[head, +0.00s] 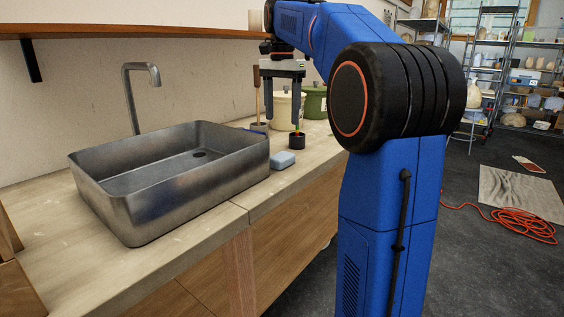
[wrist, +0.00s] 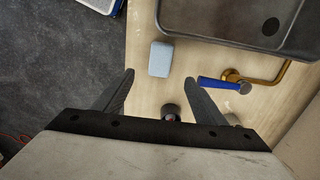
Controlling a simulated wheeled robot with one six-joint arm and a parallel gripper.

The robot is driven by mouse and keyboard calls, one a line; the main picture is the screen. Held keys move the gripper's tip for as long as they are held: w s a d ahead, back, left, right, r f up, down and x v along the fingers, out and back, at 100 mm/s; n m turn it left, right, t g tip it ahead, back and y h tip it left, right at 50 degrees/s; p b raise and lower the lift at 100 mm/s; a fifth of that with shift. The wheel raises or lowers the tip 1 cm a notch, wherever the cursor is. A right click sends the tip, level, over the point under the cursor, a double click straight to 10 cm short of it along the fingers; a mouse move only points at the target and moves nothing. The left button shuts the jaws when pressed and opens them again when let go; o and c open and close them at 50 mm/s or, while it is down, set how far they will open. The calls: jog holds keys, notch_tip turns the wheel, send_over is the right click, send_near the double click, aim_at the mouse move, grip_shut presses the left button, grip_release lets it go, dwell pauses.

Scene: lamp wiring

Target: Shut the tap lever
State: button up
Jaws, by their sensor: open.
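The tap lever (wrist: 219,83) shows in the wrist view as a short blue handle on a brass pipe (wrist: 275,76), beside the sink's edge. In the head view a small blue part, likely the same lever (head: 259,127), shows just past the sink's right end. I cannot tell from these views whether the tap is open or shut. My gripper (head: 282,116) is open and empty, pointing down above the counter to the right of the sink. In the wrist view the lever lies just beyond the right fingertip of my gripper (wrist: 159,78), apart from it as far as I can see.
The metal sink (head: 215,170) with its grey spout (head: 131,95) stands on the wooden counter (head: 200,224). A light blue sponge (head: 283,160) and a small black pot (head: 297,141) are near my gripper. Cream (head: 284,108) and green (head: 315,102) containers stand behind.

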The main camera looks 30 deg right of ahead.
aim_at(281, 155)
notch_tip(281, 155, down, 12)
jog(key=shift+f, duration=0.1)
jog(key=c, duration=1.2)
notch_tip(281, 155, up, 10)
jog(key=shift+r, duration=0.1)
